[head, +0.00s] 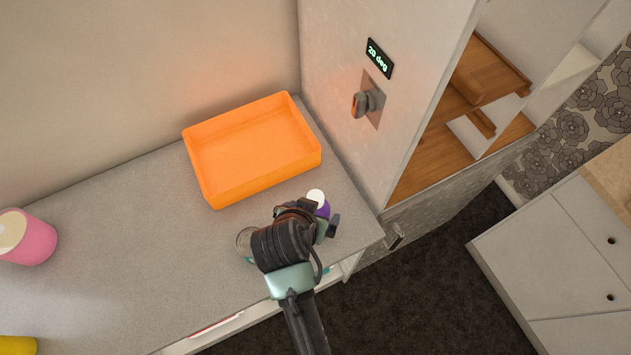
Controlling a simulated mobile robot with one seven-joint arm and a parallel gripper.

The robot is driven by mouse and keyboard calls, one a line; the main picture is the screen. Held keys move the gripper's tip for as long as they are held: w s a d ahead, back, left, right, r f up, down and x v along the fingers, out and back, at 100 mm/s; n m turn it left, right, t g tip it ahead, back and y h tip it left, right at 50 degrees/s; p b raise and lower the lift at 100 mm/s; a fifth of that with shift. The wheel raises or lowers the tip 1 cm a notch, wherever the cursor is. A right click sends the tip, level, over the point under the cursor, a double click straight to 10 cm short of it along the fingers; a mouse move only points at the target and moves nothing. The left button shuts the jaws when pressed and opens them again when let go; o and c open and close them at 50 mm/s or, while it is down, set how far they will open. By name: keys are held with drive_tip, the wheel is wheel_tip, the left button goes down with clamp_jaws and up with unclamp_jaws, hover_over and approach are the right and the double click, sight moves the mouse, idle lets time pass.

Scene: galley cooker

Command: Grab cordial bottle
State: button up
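A purple bottle with a white cap (316,196), which looks like the cordial bottle, stands near the right end of the grey counter, close to its front edge. My gripper (311,213) is right at the bottle, on its near side, and hides its lower part. A finger shows to the right of the bottle and dark gripper parts show to its left. Whether the fingers touch or hold the bottle is hidden from this angle.
An orange tray (205,183), empty, sits just behind the bottle. A clear glass item (244,241) is partly hidden left of my wrist. A pink cup (38,243) stands far left. A tall cabinet wall with a knob (364,102) rises on the right. The middle counter is clear.

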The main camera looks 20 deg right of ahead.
drive_tip(key=shift+p+x, duration=0.3)
drive_tip(key=shift+x, duration=1.6)
drive_tip(key=shift+s, duration=0.1)
clamp_jaws()
